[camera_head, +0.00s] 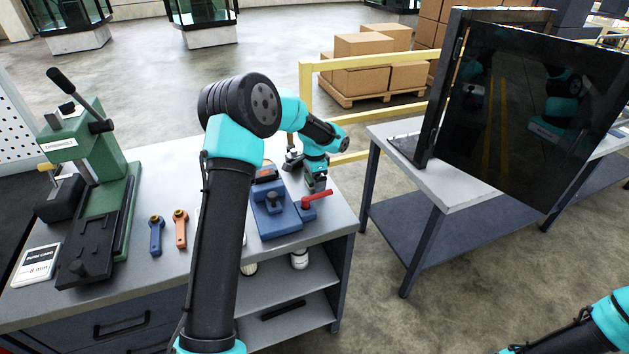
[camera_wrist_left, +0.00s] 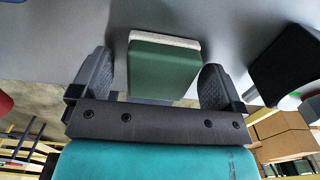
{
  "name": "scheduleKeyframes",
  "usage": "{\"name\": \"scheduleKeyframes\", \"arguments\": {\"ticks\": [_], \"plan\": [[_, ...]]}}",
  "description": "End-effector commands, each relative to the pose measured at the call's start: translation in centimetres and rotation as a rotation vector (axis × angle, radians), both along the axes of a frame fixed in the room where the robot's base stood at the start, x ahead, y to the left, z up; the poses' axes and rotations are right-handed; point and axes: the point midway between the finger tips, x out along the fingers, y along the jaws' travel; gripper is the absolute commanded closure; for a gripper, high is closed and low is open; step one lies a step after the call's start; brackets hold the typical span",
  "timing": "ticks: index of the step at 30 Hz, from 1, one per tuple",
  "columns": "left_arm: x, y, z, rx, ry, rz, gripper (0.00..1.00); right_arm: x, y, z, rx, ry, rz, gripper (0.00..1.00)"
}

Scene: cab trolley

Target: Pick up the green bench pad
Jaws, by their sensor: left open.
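The green bench pad (camera_wrist_left: 162,68), a dark green block with a pale layer along its far edge, shows in the left wrist view. My left gripper (camera_wrist_left: 157,78) is open, with one dark ribbed finger on each side of the pad. Small gaps seem to show between the fingers and the pad. In the head view my left gripper (camera_head: 316,182) is low over the right end of the grey workbench (camera_head: 335,212). I cannot make out the pad there. My right arm shows at the bottom right corner; its gripper is out of frame.
A blue vise (camera_head: 273,212) with a red handle (camera_head: 316,199) stands close to my left gripper. A blue tool (camera_head: 156,236), an orange tool (camera_head: 181,229) and a green press (camera_head: 92,165) are farther left. A second table (camera_head: 450,190) with a dark panel stands right, across a gap.

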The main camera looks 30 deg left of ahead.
Motion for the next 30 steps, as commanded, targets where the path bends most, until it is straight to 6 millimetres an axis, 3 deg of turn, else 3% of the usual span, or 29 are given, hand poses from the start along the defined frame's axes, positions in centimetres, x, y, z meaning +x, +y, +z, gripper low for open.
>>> {"name": "scheduleKeyframes", "arguments": {"ticks": [13, 30], "plan": [[-0.01, -0.01, -0.01, 0.0, 0.0, 0.0, 0.07, 0.0, 0.0, 0.0, 0.0, 0.0, 0.0, 0.57], [-0.01, 0.0, 0.0, 0.0, 0.0, 0.0, 0.6, 0.0, 0.0, 0.0, 0.0, 0.0, 0.0, 0.57]]}}
